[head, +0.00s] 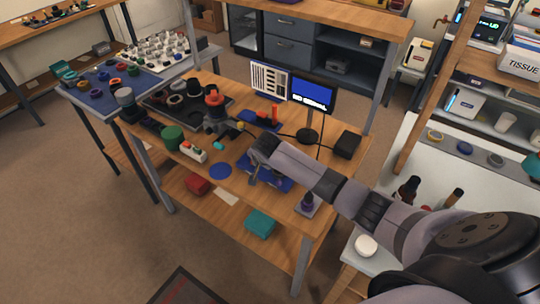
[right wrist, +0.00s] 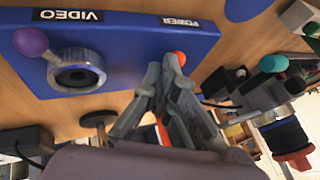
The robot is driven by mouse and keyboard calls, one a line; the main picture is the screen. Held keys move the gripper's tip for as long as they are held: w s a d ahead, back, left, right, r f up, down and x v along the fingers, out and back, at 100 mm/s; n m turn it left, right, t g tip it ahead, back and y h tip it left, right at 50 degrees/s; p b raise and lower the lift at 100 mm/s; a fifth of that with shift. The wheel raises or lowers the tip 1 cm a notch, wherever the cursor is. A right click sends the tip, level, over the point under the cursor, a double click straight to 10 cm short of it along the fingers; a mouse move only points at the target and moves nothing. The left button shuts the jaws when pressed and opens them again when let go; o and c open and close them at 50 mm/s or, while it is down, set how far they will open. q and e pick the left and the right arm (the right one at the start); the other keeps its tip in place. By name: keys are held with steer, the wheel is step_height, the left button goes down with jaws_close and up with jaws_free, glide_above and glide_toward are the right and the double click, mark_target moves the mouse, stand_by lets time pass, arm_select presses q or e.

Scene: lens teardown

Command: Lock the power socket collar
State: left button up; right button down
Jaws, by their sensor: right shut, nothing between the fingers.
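A blue connector box (right wrist: 130,25) with VIDEO and POWER labels fills the upper left of the right wrist view. A red knob (right wrist: 179,57) shows below the POWER label, right at my right fingertips. The power socket and its collar are hidden behind my fingers. My right gripper (right wrist: 168,75) is shut and empty; I cannot tell whether it touches the red knob. In the head view my right gripper (head: 252,180) is over the blue box (head: 284,186) on the wooden bench.
A monitor (head: 312,93) and a black box (head: 348,145) stand behind the gripper. A stand with a red ring (head: 214,99), a green cylinder (head: 172,137) and a dark parts tray (head: 160,104) are to the left.

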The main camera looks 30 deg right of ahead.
steer(key=shift+w+a+m+h, duration=0.2)
steer(key=shift+a+m+h, duration=0.2)
steer(key=shift+m, duration=0.4)
steer(key=shift+w+a+m+g+h, duration=0.25)
steer(key=shift+m+g+h, duration=0.2)
steer(key=shift+m, duration=0.35)
steer(key=shift+w+a, duration=0.2)
steer(key=shift+w, duration=0.05)
steer(key=shift+d, duration=0.15)
steer(key=shift+w+d+r+p, duration=0.1)
steer(key=shift+d+p, duration=0.2)
steer(key=shift+d, duration=0.35)
